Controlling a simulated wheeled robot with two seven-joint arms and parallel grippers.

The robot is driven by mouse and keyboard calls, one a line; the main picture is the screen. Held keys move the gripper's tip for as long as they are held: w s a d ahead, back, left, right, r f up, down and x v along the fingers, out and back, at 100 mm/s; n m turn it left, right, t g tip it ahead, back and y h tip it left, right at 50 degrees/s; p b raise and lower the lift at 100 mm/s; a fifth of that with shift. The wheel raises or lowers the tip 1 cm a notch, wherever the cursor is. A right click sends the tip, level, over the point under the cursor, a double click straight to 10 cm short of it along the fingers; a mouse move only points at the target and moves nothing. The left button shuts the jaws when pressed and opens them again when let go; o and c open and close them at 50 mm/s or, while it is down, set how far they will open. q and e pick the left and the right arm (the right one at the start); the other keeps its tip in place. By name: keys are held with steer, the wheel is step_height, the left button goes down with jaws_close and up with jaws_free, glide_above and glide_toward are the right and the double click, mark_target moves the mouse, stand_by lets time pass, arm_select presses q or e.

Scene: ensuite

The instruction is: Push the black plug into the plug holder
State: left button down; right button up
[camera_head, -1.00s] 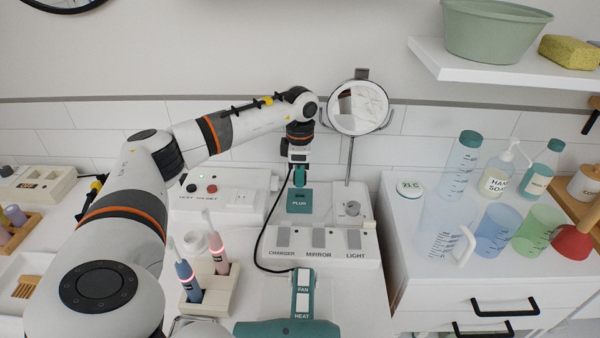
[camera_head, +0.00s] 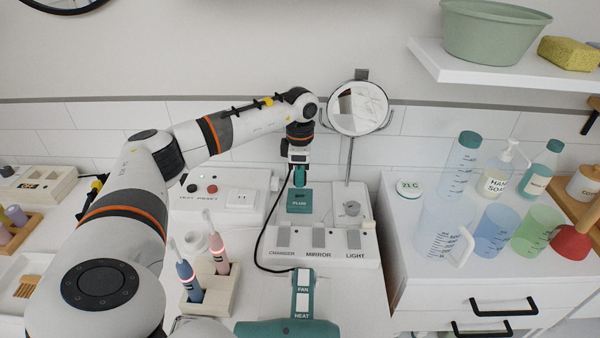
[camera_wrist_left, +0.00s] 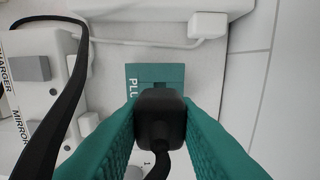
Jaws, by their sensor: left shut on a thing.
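The black plug (camera_wrist_left: 160,117) is between the teal fingers of my left gripper (camera_wrist_left: 160,125), which is shut on it; its black cable runs from its back. The teal plug holder (camera_wrist_left: 172,74), marked PLUG, is directly beyond the plug in the left wrist view. In the head view the plug holder (camera_head: 299,202) stands on the white counter, and my left gripper (camera_head: 299,178) points down just above it. The plug's front is hidden, so I cannot tell whether it touches the holder. My right gripper is not in view.
A white switch panel (camera_head: 320,252) labelled CHARGER, MIRROR and LIGHT lies in front of the holder. A round mirror (camera_head: 358,108) on a stand is to the right. A black cable (camera_head: 258,240) loops left of the holder. A teal hair dryer (camera_head: 302,300) lies nearer.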

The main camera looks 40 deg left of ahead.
arm_select(q)
steer(key=shift+f+b, duration=1.25)
steer(key=shift+f, duration=0.85)
stand_by(0.3)
steer(key=c, duration=1.1)
jaws_free()
steer(key=shift+o, duration=0.2)
step_height(320, 180, up, 12)
steer(key=shift+b, duration=0.3)
